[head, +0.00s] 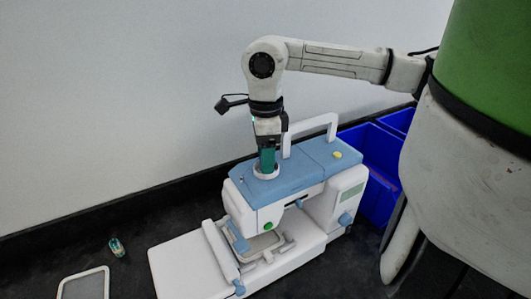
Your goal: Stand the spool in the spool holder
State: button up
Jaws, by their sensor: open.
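A teal spool (267,160) stands upright on top of the blue and white sewing machine (309,155) in the head view. Its lower end sits within a white round spool holder (266,174) on the machine's blue top. My gripper (267,144) points straight down at the upper end of the spool, with its jaws open. The fingers are small and partly merge with the spool, so I cannot tell whether they touch it. The spool's bottom is hidden by the holder's rim.
The machine's white carry handle (313,129) rises just right of my gripper. Blue bins (370,165) stand behind the machine at right. A small teal and gold object (117,246) and a white-rimmed tray (84,285) lie on the dark worktop at left. A pale wall runs behind.

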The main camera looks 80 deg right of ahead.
jog(key=shift+r+p, duration=0.35)
jog(key=shift+r, duration=0.05)
jog(key=shift+r+b, duration=0.25)
jog(key=shift+b, duration=0.1)
notch_tip(320, 180, up, 11)
jog(key=b, duration=0.2)
jog(key=shift+r, duration=0.15)
